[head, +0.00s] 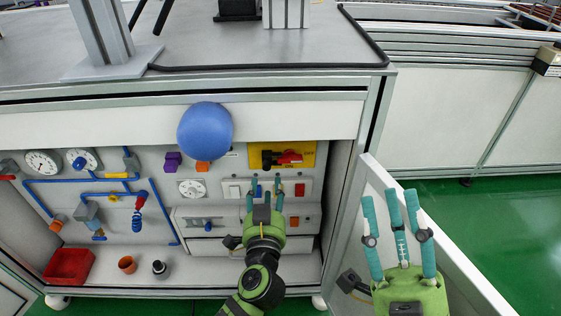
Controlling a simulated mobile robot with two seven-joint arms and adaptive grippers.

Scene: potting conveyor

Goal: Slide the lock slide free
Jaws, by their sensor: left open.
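My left gripper (264,187) has blue-grey fingertips and a green palm. It is open and in front of a white panel (262,203) inside the cabinet, hiding part of it. A pale rectangular piece (233,190) and a small red piece (299,190) show on the panel, either side of the fingers. I cannot tell which part is the lock slide, or whether the fingers touch anything. A red handle (289,157) sits on a yellow plate (254,154) above. My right gripper (394,205) is open and empty, with teal fingers pointing up, at the open door.
The white cabinet door (446,262) stands open at the right. A blue ball (205,131) hides part of the back panel. Gauges (43,162) and blue pipes are at the left. A red bin (69,265) and an orange cup (127,264) stand on the cabinet floor.

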